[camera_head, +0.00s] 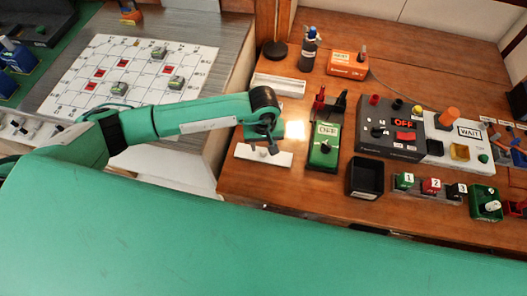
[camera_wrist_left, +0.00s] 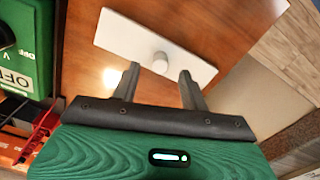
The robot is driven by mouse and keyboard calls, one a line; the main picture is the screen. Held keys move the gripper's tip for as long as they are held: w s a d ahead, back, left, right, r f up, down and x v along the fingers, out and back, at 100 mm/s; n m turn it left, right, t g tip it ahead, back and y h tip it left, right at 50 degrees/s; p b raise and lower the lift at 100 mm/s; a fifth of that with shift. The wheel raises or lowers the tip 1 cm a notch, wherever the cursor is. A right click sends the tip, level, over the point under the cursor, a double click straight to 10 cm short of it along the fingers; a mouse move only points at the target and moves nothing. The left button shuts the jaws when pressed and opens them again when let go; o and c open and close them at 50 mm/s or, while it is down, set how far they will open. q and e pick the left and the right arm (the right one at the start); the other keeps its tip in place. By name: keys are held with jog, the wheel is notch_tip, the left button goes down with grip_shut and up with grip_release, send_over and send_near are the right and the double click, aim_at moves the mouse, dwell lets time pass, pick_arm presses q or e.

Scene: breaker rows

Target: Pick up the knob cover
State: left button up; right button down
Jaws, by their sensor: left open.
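A small round whitish knob-like piece, which looks like the knob cover (camera_wrist_left: 160,62), sits on a white plate (camera_wrist_left: 122,31) on the wooden table. In the head view the white plate (camera_head: 281,158) lies near the table's front left edge, partly hidden by my left gripper (camera_head: 262,147). The gripper points down over the plate. In the left wrist view its two fingers (camera_wrist_left: 158,73) are spread, with the round piece just beyond and between their tips. Nothing is held. I cannot tell the height gap. My right gripper is not in view.
A green box marked OFF (camera_head: 323,147) with a dark knob stands right of the plate. A black open bin (camera_head: 365,178) and a dark control panel (camera_head: 391,129) stand farther right. A white strip (camera_head: 279,85) lies behind my gripper. The table edge is close in front.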

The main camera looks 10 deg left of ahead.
pick_arm(q)
jog(key=shift+f, duration=1)
grip_shut()
